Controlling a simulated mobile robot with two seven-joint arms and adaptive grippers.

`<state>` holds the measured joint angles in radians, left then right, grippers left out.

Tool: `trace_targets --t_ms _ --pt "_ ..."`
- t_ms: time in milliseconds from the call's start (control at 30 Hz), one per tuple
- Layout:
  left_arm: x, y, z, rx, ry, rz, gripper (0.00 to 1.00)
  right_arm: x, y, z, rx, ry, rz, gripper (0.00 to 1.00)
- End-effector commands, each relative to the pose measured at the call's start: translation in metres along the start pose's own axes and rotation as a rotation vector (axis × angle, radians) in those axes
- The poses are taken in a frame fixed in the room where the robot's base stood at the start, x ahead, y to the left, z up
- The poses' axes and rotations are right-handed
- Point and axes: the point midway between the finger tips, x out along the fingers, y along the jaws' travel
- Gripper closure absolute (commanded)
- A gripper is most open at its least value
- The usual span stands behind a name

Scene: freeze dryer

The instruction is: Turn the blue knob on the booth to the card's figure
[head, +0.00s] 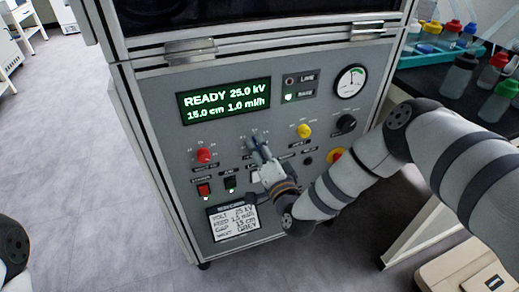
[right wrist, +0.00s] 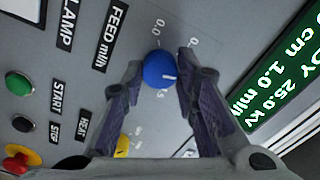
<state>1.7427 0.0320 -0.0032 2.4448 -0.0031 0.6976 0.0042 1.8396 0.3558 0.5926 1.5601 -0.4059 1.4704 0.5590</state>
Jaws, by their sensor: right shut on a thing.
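The blue knob (right wrist: 158,70) sits on the booth panel by the "FEED ml/h" label (right wrist: 110,35). A short white mark shows on its face, pointing right in the right wrist view. My right gripper (right wrist: 160,66) has its fingers on both sides of the knob and is shut on it. In the head view the right gripper (head: 260,158) hides the knob. The card (head: 235,219) reads 25 kV, feed what looks like 1.5 ml/h, and 15 cm; its last line is hard to read. The display (head: 224,100) reads READY, 25.0 kV, 15.0 cm, 1.0 ml/h. My left gripper is out of view.
A red knob (head: 204,155), a yellow knob (head: 304,131) and a black knob (head: 346,123) surround the gripper. A red switch (head: 203,190) is below left. Bottles (head: 459,75) stand on a bench at right.

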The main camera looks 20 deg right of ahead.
Motion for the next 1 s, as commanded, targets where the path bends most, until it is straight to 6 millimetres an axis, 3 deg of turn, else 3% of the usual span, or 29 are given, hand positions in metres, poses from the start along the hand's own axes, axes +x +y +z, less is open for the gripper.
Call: trace_targets --t_ms 1000 --pt "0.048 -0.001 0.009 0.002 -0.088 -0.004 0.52 -0.001 0.004 0.002 0.954 0.0 0.004 1.0"
